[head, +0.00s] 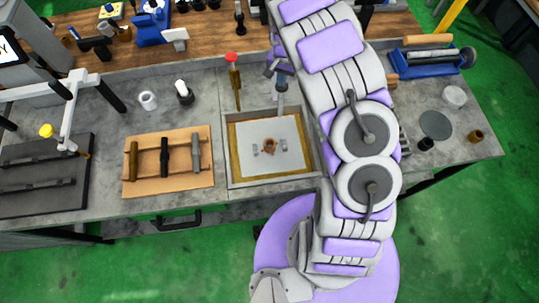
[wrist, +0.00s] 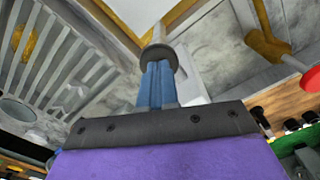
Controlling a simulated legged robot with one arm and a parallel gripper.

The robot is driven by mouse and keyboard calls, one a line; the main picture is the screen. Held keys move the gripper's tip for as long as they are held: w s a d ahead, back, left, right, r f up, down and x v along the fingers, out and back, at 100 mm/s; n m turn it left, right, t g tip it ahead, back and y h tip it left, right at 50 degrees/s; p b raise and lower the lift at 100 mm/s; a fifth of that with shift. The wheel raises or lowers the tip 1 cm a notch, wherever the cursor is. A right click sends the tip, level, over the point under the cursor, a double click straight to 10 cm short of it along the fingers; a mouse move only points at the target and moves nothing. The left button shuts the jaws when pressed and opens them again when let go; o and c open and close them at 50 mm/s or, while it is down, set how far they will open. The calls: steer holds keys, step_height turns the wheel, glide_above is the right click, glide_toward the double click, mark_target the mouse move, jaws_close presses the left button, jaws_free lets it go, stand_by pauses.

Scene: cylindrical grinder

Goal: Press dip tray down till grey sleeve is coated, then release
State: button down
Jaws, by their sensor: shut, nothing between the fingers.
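The basin (head: 225,150) is set in the bench, with yellow liquid around a pale plate (head: 245,130), which looks like the dip tray. Small grey pieces and a brownish ring sit mid-plate; I cannot tell whether one is the grey sleeve. A grey cylinder (head: 196,150) lies on a wooden board left of the basin. A grey upright post (head: 283,103) rises at the basin's back edge. My gripper (wrist: 157,75) is shut and empty, its blue fingers ending against or just before a round dark knob (wrist: 158,54). Contact is unclear. In the head view my arm hides the basin's right side.
A brass lever with a red knob (head: 232,58) stands left of the post; the red knob also shows in the wrist view (wrist: 313,78). The wooden board (head: 145,187) also carries brown and black cylinders. Small cups stand behind it. A blue vise-like fixture (head: 425,62) is at right.

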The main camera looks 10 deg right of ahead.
step_height(320, 180, up, 10)
steer(key=p, duration=0.1)
steer(key=shift+f, duration=0.2)
stand_by(1.5)
stand_by(0.6)
steer(key=s+d+r+n+b, duration=0.15)
steer(key=s+b, duration=0.35)
steer(key=s, duration=0.5)
steer(key=s+d+r+b, duration=0.1)
steer(key=s+r+b, duration=0.3)
steer(key=s, duration=0.5)
steer(key=s+a+f+n+g+b, duration=0.1)
steer(key=s+f+b, duration=0.3)
steer(key=s, duration=0.7)
steer(key=s+a+f+n+b, duration=0.1)
steer(key=s+f+n+b, duration=0.2)
steer(key=s, duration=0.9)
steer(key=shift+a+f+g+b, duration=0.25)
steer(key=shift+f+g+b, duration=0.25)
steer(key=shift+b, duration=0.5)
